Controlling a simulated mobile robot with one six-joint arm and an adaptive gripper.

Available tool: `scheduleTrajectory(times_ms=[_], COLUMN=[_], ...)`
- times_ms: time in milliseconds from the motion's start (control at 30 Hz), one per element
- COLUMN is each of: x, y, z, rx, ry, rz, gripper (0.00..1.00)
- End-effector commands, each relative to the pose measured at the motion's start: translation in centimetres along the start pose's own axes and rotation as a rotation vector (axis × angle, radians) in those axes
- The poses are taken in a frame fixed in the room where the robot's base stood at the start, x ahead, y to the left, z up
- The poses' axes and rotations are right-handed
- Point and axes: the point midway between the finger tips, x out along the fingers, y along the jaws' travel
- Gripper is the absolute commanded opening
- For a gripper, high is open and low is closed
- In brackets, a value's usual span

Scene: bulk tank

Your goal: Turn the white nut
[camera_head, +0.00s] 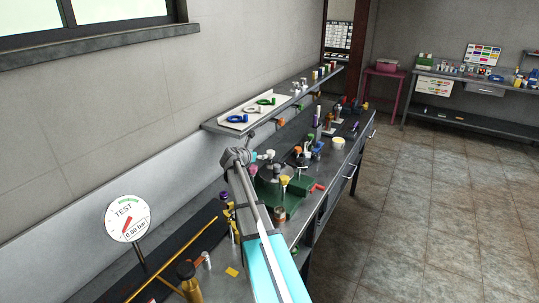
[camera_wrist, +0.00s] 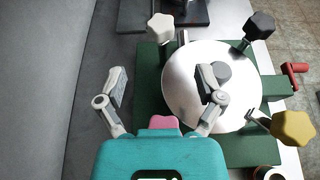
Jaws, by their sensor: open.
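The white nut (camera_wrist: 161,27) is a lobed knob at the far left corner of a round silver lid (camera_wrist: 190,112) in the wrist view. It also shows in the head view (camera_head: 270,153), just right of my arm's end. My gripper (camera_wrist: 163,84) is open and empty.
The green base (camera_wrist: 148,80) also carries a black knob (camera_wrist: 261,25), a yellow knob (camera_wrist: 293,128) and a red handle (camera_wrist: 294,74). A pink piece (camera_wrist: 164,123) is partly hidden by my gripper body. A wall shelf (camera_head: 225,127) runs above the bench.

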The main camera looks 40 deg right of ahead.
Motion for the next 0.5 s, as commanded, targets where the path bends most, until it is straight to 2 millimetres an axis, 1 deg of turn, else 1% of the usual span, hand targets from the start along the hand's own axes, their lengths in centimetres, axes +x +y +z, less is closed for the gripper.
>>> scheduleTrajectory(times_ms=[33, 500], x=[1.0, 8.1], y=[0.1, 0.2], z=[-0.2, -0.2], rx=[0.000, 0.000], ry=[0.000, 0.000], rz=[-0.001, 0.000], gripper=[0.87, 0.87])
